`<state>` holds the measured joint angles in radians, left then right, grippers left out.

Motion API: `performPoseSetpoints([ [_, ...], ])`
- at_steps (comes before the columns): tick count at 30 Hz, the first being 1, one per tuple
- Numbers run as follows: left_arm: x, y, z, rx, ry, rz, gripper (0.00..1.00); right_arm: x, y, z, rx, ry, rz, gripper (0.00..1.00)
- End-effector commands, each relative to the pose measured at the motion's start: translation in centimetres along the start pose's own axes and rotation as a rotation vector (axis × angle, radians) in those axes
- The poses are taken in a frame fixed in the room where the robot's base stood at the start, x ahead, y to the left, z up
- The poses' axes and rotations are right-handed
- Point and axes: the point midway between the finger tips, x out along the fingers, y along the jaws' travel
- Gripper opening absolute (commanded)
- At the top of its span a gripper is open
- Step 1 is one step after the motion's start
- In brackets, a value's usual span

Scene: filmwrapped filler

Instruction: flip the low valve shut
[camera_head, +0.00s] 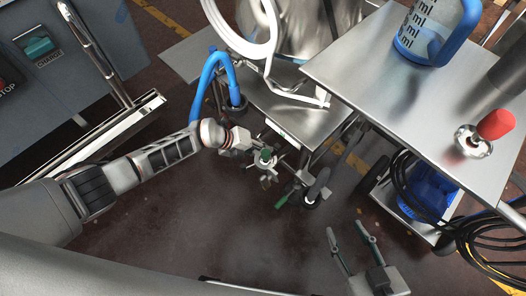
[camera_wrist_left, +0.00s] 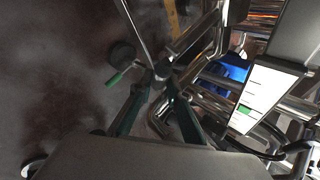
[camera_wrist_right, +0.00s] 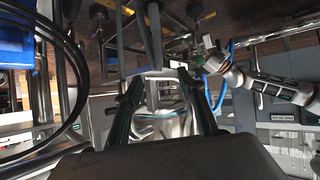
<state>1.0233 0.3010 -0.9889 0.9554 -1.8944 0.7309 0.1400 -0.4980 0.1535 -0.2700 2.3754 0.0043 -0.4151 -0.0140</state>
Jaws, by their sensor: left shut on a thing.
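The low valve's green-tipped handle (camera_head: 283,202) points down and left beside a grey hose end (camera_head: 318,188) in the head view. The green handle also shows in the left wrist view (camera_wrist_left: 116,78), just left of my left fingertips. My left gripper (camera_wrist_left: 161,74) is shut on a metal part by the valve; its tips hide most of it, and I cannot tell whether it is the lever's stem. Another green piece (camera_head: 265,155) shows by the left gripper in the head view. My right gripper (camera_head: 350,236) is open and empty, away from the valve to the right.
A blue hose (camera_head: 212,68) rises beside my left wrist. A steel table (camera_head: 385,85) bears a blue-handled jug (camera_head: 437,30) and a red-knobbed fitting (camera_head: 495,125). Black cables (camera_head: 420,190) hang at the right. The dark floor (camera_head: 215,225) in front is clear.

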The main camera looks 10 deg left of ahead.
Motion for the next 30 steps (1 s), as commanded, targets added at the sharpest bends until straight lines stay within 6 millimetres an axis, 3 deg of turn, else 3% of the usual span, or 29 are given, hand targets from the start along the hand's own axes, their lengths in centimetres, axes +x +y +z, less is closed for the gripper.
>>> performPoseSetpoints([
  [15, 0.11, 0.11, 0.04, 0.014, -0.013, 0.013, 0.00, -0.09, 0.26, 0.55, -0.010, -0.013, 0.004, 0.40],
  [16, 0.11, 0.12, 0.04, 0.014, -0.013, 0.013, 0.25, -0.09, 0.26, 0.56, -0.010, -0.014, 0.004, 0.40],
  [17, 0.11, 0.12, 0.03, 0.014, -0.013, 0.013, 0.32, -0.09, 0.26, 0.55, -0.010, -0.013, 0.004, 0.40],
  [30, -0.21, 0.16, 0.08, 0.014, -0.013, 0.013, 0.34, -0.13, 0.18, 0.28, -0.006, -0.008, 0.003, 0.40],
])
